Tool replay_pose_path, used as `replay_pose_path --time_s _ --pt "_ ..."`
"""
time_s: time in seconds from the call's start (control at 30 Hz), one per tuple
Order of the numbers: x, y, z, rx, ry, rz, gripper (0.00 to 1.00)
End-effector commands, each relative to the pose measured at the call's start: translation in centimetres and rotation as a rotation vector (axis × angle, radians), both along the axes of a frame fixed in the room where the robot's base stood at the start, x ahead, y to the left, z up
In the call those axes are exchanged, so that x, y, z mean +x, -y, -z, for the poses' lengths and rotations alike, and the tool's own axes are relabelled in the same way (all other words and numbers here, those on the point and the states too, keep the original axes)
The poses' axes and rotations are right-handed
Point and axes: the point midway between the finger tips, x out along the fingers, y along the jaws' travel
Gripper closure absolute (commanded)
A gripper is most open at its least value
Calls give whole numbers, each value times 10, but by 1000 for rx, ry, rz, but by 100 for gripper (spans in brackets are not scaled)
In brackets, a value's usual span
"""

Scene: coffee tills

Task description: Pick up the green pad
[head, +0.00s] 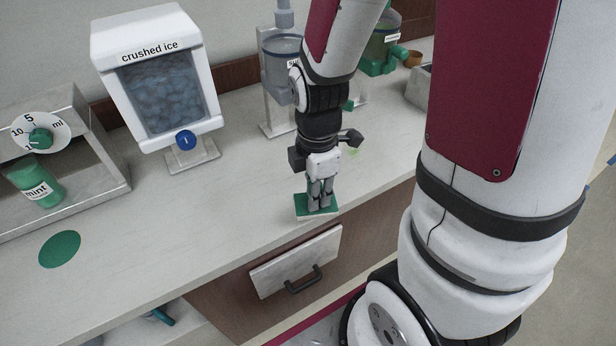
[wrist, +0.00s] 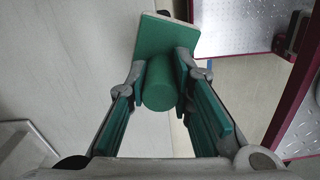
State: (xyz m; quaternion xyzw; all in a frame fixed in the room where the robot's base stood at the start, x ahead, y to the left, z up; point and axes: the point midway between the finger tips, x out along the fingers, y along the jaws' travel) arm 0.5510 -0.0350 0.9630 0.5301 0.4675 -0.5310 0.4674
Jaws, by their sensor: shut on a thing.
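The green pad (head: 301,207) is a square plate with a pale edge, at the counter's front edge in the head view. In the wrist view the plate (wrist: 165,32) carries a green round grip (wrist: 160,85) standing up from it. My gripper (head: 320,200) points down over the pad, its fingers closed on the grip from both sides. The fingertips also show in the wrist view (wrist: 161,68). The fingers partly hide the pad in the head view. I cannot tell whether the pad touches the counter.
A flat green disc (head: 59,249) lies on the counter (head: 215,215) at left. The crushed ice dispenser (head: 162,85), a syrup-type dispenser (head: 283,75) and a mint bottle (head: 38,182) stand behind. A drawer front with a dark handle (head: 303,280) is below my gripper. The counter between is clear.

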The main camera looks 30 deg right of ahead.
Motion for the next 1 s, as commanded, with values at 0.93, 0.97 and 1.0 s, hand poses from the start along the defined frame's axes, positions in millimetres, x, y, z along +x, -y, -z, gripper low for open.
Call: replay_pose_path --time_s 0.93,0.97,1.0 --pt "-49 14 -2 1 1 1 100" --pt "-49 14 -2 1 1 0 100" --pt "-49 14 -2 1 1 0 100"
